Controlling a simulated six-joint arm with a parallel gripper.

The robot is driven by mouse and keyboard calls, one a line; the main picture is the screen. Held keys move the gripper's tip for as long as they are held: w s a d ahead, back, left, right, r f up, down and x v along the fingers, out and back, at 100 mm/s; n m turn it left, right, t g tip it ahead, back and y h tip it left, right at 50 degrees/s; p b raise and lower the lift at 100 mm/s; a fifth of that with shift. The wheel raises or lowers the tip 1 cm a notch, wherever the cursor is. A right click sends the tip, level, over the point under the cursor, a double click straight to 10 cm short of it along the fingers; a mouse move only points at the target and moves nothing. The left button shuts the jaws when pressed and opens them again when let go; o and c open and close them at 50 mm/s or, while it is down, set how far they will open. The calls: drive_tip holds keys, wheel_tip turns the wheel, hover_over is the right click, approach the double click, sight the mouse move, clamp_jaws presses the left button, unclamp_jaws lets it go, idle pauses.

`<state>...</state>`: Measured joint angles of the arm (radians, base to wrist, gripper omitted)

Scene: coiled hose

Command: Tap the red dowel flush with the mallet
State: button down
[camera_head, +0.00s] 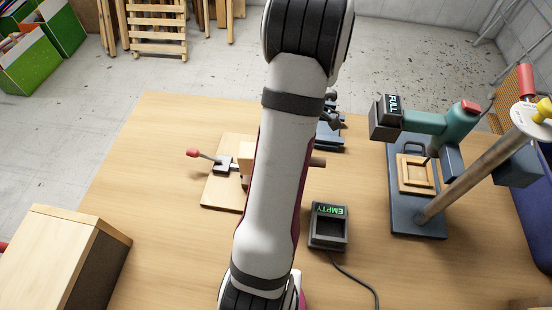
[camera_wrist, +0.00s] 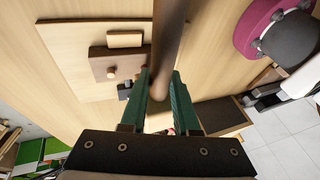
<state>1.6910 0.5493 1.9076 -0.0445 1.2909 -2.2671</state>
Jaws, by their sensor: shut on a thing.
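In the wrist view, my gripper (camera_wrist: 162,82) has its two green fingers closed around a dark brown round rod (camera_wrist: 168,40), which looks like the mallet's handle. The rod runs out of the top of the picture; no mallet head can be made out. Beyond the fingers lies a wooden board (camera_wrist: 75,45) carrying a brown block (camera_wrist: 115,64) with a small round peg end (camera_wrist: 111,73). I cannot tell whether this peg is the red dowel. In the head view, my arm hides the gripper; a brown rod end (camera_head: 318,162) sticks out to its right. The board (camera_head: 220,190) shows left of the arm.
A toggle clamp with a red-tipped lever (camera_head: 193,152) stands on the board. An EMPTY-labelled box (camera_head: 328,226) with a cable sits right of my arm. A green press (camera_head: 435,122) stands on a blue base (camera_head: 405,215). A wooden box (camera_head: 62,260) is front left.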

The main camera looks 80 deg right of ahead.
idle(1.0)
drive_tip(key=shift+f, duration=0.1)
idle(0.7)
drive_tip(key=shift+f, duration=0.1)
idle(0.8)
drive_tip(key=shift+f, duration=0.1)
idle(0.7)
drive_tip(key=shift+f, duration=0.1)
